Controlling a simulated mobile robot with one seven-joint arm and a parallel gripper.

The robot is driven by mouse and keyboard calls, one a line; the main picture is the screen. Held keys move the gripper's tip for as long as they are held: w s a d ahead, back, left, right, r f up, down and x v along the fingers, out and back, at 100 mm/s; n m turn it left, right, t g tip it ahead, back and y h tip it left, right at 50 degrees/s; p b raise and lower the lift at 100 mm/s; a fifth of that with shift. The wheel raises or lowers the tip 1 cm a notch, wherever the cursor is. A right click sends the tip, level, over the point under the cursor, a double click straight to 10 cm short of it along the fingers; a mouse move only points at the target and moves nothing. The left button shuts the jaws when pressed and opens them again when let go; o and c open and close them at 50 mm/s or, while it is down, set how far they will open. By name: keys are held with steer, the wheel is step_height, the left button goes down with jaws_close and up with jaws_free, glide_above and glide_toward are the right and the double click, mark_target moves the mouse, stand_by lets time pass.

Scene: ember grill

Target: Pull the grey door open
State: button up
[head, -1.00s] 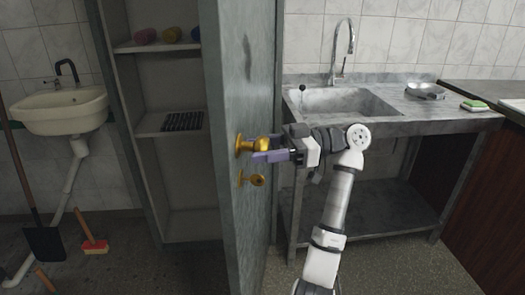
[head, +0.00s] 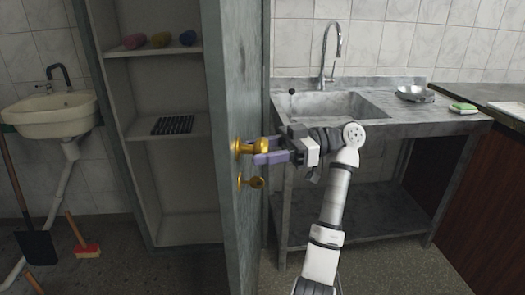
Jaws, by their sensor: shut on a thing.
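The grey door (head: 233,75) stands ajar, seen at a steep angle in the middle of the head view. Its brass knob (head: 240,146) sticks out toward the right, with a brass lock piece (head: 250,182) just below it. My gripper (head: 265,152) reaches in from the right, its purple fingers shut on the knob. The fingers hide part of the knob. Behind the door, to the left, is an open cabinet with shelves (head: 160,128).
A metal sink counter (head: 420,118) with a lower shelf stands to the right, behind my arm. A dark wood cabinet (head: 470,205) is at the far right. A basin (head: 50,115), a shovel (head: 36,245) and a red brush (head: 86,251) are at the left. Floor shows in front of the counter.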

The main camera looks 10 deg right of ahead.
steer(key=o, duration=1.3)
steer(key=shift+o, duration=0.2)
steer(key=w+d+b, duration=0.2)
steer(key=d+b, duration=0.1)
steer(key=d, duration=1)
steer(key=shift+w+d+b, duration=0.25)
steer(key=shift+d+b, duration=0.05)
steer(key=shift+b, duration=0.1)
